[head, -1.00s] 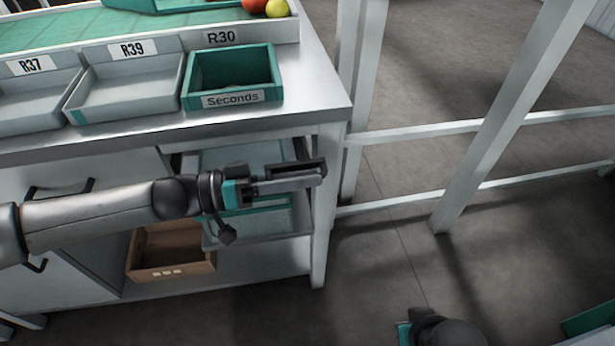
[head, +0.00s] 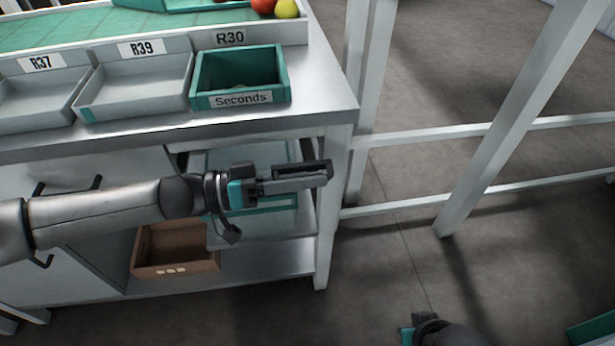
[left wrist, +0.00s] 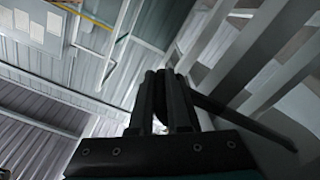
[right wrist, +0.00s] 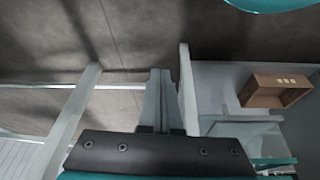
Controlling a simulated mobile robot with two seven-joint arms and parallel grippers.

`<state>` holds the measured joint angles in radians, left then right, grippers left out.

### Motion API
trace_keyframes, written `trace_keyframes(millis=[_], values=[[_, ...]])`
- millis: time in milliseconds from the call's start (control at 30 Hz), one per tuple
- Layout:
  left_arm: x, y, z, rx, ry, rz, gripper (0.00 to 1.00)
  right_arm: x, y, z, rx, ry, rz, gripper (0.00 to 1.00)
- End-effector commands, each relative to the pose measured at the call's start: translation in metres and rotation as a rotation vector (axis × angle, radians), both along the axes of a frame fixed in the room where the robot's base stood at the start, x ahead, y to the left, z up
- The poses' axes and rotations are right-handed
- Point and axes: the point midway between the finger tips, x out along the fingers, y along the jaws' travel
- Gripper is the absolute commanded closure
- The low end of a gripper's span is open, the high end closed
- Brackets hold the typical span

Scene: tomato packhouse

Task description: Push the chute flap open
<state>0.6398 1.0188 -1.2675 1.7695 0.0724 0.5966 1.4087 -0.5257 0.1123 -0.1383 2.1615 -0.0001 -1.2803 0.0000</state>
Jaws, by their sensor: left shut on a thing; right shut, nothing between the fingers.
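I cannot make out a chute flap for certain in any view. My left gripper (head: 326,179) is in front of the open bay under the counter, near its right leg. It is shut on a dark, flat, elongated thing (head: 302,167). In the left wrist view a dark bar (left wrist: 245,122) sticks out to the right from the fingers (left wrist: 166,84). A pale translucent panel (head: 215,163) with a teal edge is behind the left arm, partly hidden by it. My right gripper (right wrist: 162,82) is shut and empty, low over the floor; only its wrist shows at the head view's bottom edge.
A brown box (head: 145,263) sits on the low shelf. A teal "Seconds" bin (head: 204,101) and grey trays (head: 130,108) stand on the counter. A white leg (head: 327,225) bounds the bay. White posts and rails (head: 425,134) stand at right; the floor (head: 385,260) is clear.

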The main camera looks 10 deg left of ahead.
Motion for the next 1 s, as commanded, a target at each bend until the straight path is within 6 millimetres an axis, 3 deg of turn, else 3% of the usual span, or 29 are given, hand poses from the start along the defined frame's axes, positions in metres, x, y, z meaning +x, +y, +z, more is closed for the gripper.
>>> trace_keyframes(millis=[800,900,1000], values=[[-0.001,-0.001,-0.001,-0.001,0.001,-0.002,1.00,0.000,0.000,-0.001,0.000,0.002,0.000,1.00],[0.000,-0.001,-0.006,0.003,-0.014,-0.002,1.00,-0.001,0.000,-0.003,-0.001,0.006,0.000,1.00],[0.001,-0.001,-0.019,0.014,-0.050,-0.001,1.00,0.000,0.000,0.012,0.002,-0.019,0.001,1.00]])
